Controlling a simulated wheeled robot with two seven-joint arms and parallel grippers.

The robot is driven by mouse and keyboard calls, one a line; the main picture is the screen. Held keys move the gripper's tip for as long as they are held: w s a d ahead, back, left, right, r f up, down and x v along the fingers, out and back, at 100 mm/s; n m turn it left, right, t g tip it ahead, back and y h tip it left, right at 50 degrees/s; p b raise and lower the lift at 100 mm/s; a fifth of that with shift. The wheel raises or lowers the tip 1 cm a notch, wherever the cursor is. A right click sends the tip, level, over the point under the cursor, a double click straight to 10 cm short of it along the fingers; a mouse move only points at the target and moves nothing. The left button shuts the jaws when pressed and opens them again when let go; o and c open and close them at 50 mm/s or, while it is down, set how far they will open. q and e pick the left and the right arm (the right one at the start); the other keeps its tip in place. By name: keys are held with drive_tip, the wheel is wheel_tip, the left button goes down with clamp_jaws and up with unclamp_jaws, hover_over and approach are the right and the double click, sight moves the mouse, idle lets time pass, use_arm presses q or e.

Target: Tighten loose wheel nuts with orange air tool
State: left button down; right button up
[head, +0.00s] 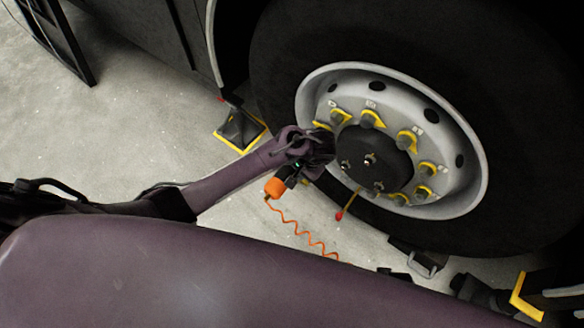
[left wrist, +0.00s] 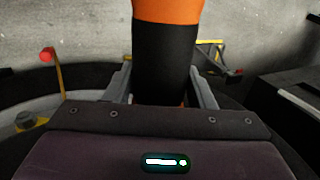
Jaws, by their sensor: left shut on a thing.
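My left gripper (head: 318,150) is at the left side of the wheel's hub, shut on the air tool. The tool's orange end (head: 275,187) hangs below the gripper with an orange coiled hose. In the left wrist view the tool's black and orange body (left wrist: 167,55) stands between my two grey fingers. The silver wheel (head: 335,85) carries a ring of wheel nuts (head: 407,140) with yellow pointer tags around a black hub (head: 375,160). The gripper hides part of the ring's left side. I cannot tell whether the tool touches a nut. My right gripper does not show.
A thin yellow rod with a red tip (head: 339,215) sticks out below the hub. A black and yellow chock (head: 240,130) stands on the floor left of the tyre. The orange hose (head: 300,230) runs down to the right. Grey floor is open at left.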

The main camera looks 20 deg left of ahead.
sight(287, 176)
use_arm(q)
drive_tip(key=shift+w+d+r+b, duration=0.1)
drive_tip(key=shift+w+d+b, duration=0.25)
drive_tip(key=shift+w, duration=0.55)
drive_tip(key=shift+w+d+b, duration=0.25)
drive_tip(key=shift+w+d, duration=0.05)
drive_tip(key=shift+w, duration=0.55)
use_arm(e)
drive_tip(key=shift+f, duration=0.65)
use_arm(q)
drive_tip(key=shift+w+r, duration=0.15)
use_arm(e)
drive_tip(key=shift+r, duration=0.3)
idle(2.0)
